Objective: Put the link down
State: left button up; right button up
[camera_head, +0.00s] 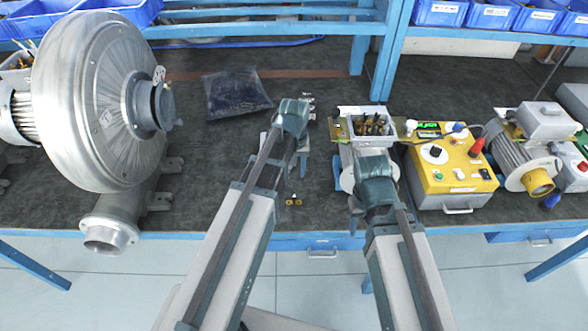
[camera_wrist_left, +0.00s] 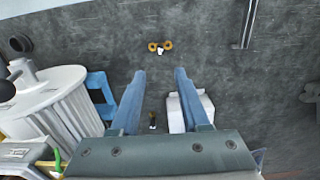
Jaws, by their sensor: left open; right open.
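The link, a small piece with two brass rings (camera_head: 293,201), lies on the dark bench mat near the front edge. It also shows in the left wrist view (camera_wrist_left: 160,47), beyond my fingertips. My left gripper (camera_head: 297,170) is open above the mat, just behind the link in the head view. In the left wrist view its two blue fingers (camera_wrist_left: 160,74) are apart, with a clear gap to the link and nothing gripped. My right gripper (camera_head: 355,215) is open in front of the motor with the open terminal box (camera_head: 366,113); its fingertips are partly hidden.
A large grey blower (camera_head: 92,100) stands at the left. A yellow control box (camera_head: 450,180) and another motor (camera_head: 520,145) stand at the right. A dark bag (camera_head: 236,93) lies at the back. The mat left of the link is clear.

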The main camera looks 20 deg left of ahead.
pick_arm(q)
jog(key=s+d+m+y, duration=0.1)
jog(key=s+d+m, duration=0.6)
jog(key=s+d, duration=0.3)
jog(key=s, duration=0.4)
jog(key=shift+d, duration=0.2)
jog(key=shift+s, duration=0.1)
dwell(1.1)
